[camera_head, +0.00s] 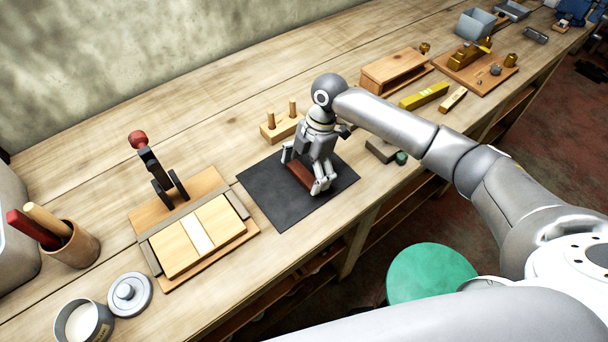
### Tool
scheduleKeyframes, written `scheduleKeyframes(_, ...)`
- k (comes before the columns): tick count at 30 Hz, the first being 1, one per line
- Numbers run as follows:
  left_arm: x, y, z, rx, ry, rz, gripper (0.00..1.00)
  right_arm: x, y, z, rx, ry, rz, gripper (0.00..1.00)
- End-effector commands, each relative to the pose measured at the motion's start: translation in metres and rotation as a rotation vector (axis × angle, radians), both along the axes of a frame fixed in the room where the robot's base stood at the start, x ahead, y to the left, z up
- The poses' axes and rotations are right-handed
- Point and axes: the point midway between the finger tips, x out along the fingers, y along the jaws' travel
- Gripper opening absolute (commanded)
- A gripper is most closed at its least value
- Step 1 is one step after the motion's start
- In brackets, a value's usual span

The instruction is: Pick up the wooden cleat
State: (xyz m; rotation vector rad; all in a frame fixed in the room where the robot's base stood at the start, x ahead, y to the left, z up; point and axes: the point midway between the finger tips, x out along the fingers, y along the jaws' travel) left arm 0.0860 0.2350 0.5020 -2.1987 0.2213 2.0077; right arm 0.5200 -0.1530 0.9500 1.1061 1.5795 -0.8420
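A reddish-brown wooden piece (300,173), which looks like the cleat, lies on the black mat (272,204) on the workbench. My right gripper (304,172) points down over it. Its fingers are spread apart, one on the far left side of the piece and one on the near right side. The gripper looks open, low over the mat; contact between fingers and wood cannot be made out. The gripper body hides part of the piece. My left gripper is not in view.
A wooden block with two pegs (281,128) stands just behind the gripper. A board with a red-knobbed lever clamp (160,172) is left of the mat. A grey-brown block (381,150) and a small green item (401,158) are to the right. A green stool (430,273) stands below.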

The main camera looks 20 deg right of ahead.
Motion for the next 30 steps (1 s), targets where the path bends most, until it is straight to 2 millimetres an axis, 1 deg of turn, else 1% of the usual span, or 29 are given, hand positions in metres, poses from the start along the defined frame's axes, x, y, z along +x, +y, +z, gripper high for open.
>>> scheduleKeyframes(1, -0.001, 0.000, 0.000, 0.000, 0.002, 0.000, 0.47, 0.000, 0.000, 0.000, 0.000, 0.000, 0.000, 0.74)
scheduleKeyframes(2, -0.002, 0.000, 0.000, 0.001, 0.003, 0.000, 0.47, 0.000, 0.000, 0.000, 0.000, 0.000, 0.000, 0.71)
scheduleKeyframes(10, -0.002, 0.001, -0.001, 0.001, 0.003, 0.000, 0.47, 0.000, 0.000, 0.001, 0.000, -0.001, 0.000, 0.71)
scheduleKeyframes(13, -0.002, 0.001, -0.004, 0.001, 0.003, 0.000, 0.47, 0.001, 0.000, 0.004, 0.001, -0.002, 0.000, 0.71)
scheduleKeyframes(17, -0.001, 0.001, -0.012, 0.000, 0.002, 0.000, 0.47, 0.001, 0.000, 0.015, 0.002, -0.004, 0.001, 0.71)
scheduleKeyframes(20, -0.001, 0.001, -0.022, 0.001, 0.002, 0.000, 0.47, 0.002, 0.000, 0.030, 0.002, -0.006, 0.001, 0.71)
scheduleKeyframes(22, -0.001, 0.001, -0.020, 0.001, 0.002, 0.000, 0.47, -0.009, 0.002, 0.041, 0.002, -0.003, 0.002, 0.71)
scheduleKeyframes(26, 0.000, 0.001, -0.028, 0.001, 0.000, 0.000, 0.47, -0.030, 0.006, 0.067, 0.002, -0.006, 0.004, 0.71)
scheduleKeyframes(29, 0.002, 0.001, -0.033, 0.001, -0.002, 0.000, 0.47, -0.050, 0.010, 0.091, 0.001, -0.009, 0.006, 0.71)
scheduleKeyframes(30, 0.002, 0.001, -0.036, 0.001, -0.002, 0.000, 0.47, -0.060, 0.011, 0.094, 0.001, -0.005, 0.006, 0.71)
